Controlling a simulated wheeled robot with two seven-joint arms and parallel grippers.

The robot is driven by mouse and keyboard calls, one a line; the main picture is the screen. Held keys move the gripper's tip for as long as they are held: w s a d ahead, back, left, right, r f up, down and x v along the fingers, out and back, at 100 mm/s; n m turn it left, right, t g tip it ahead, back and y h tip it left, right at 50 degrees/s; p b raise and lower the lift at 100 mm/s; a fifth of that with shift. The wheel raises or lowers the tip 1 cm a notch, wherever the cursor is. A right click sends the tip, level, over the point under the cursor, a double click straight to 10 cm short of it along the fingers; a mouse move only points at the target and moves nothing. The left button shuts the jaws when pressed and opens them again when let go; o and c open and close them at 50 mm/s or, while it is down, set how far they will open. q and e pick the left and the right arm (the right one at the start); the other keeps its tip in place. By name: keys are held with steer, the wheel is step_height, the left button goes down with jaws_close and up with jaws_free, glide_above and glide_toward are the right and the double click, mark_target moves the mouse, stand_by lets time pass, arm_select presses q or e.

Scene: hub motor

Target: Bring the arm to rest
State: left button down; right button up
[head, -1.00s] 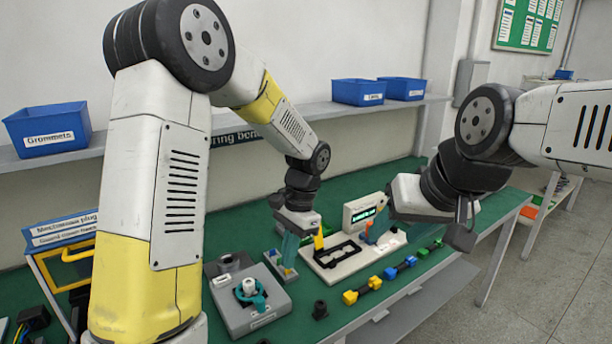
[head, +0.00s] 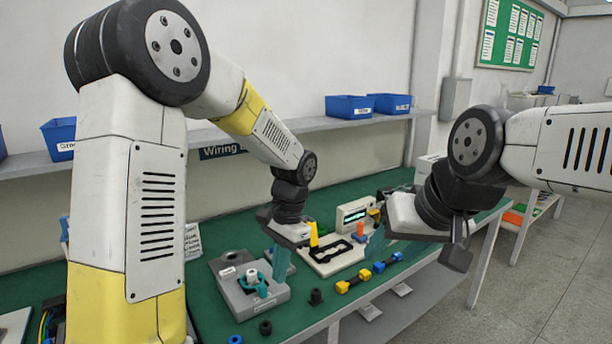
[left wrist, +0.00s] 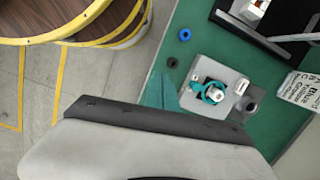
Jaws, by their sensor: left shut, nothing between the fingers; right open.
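My left arm comes in from the left and bends down over the green bench. My left gripper (head: 279,262) hangs with its teal fingers shut and empty, just beyond the grey fixture in the head view. In the left wrist view my left gripper (left wrist: 160,92) shows as a teal wedge, to the left of the fixture (left wrist: 208,90). My right gripper (head: 374,246) is open over the bench beside the small display unit. Its fingers are partly hidden by its own hand.
The grey fixture (head: 234,294) holds a teal ring with a white piece. A white panel with a black frame (head: 326,262) and a display unit (head: 352,214) stand behind. Yellow and blue connectors (head: 354,281) lie near the front edge. Blue bins (head: 349,107) sit on the shelf.

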arm_select(q)
steer(key=s+a+r+n+t+h, duration=0.2)
steer(key=s+a+r+n+t, duration=0.1)
steer(key=s+r, duration=0.3)
steer(key=s+a+r+n+t+h, duration=0.2)
steer(key=s+a+r+n+t, duration=0.2)
steer(key=s+r, duration=0.3)
step_height(320, 180, up, 2)
steer(key=shift+s+a+n+t, duration=0.2)
steer(key=shift+a+n+t, duration=0.1)
steer(key=shift+a+n, duration=0.45)
